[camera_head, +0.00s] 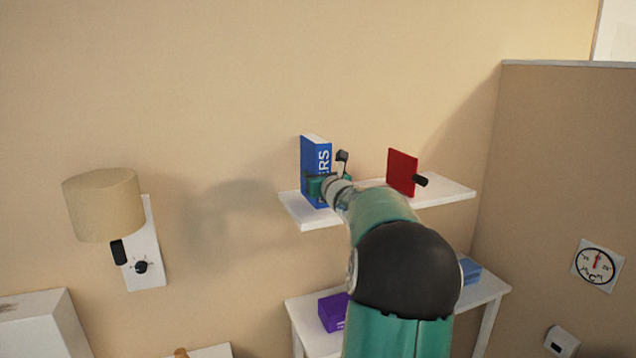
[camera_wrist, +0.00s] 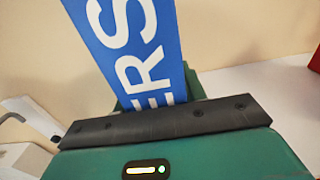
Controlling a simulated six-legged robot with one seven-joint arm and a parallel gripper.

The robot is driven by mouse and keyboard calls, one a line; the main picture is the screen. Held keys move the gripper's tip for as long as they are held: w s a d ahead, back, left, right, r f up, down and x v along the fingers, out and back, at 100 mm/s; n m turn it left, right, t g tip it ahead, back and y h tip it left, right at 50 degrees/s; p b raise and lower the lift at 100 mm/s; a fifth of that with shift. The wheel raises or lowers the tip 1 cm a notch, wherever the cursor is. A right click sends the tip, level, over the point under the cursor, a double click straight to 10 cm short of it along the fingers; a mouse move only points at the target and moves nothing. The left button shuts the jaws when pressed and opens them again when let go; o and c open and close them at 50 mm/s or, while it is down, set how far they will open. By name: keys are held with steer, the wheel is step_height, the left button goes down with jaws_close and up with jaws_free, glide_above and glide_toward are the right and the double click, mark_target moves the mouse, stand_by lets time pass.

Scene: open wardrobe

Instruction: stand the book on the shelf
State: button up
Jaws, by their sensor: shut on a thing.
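The blue book (camera_head: 314,158) with white lettering stands upright at the left end of the white wall shelf (camera_head: 445,191). My gripper (camera_head: 323,187) is shut on the lower part of the book. In the wrist view, the book (camera_wrist: 135,42) rises tilted in the picture from behind the dark edge of my gripper (camera_wrist: 160,108). Its lower end is hidden by the gripper, so I cannot tell whether it touches the shelf. The pale shelf surface (camera_wrist: 250,88) also shows at the right there.
A red panel (camera_head: 402,172) with a black knob stands on the shelf to the right, apart from the book. Bare shelf lies between them. A lower white table (camera_head: 484,291) holds a purple box (camera_head: 332,312) and a blue item (camera_head: 470,269). A wall lamp (camera_head: 103,205) is at left.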

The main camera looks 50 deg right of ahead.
steer(key=shift+s+f, duration=0.1)
steer(key=shift+f, duration=0.7)
steer(key=shift+f, duration=0.15)
steer(key=o, duration=1.3)
steer(key=shift+c, duration=0.2)
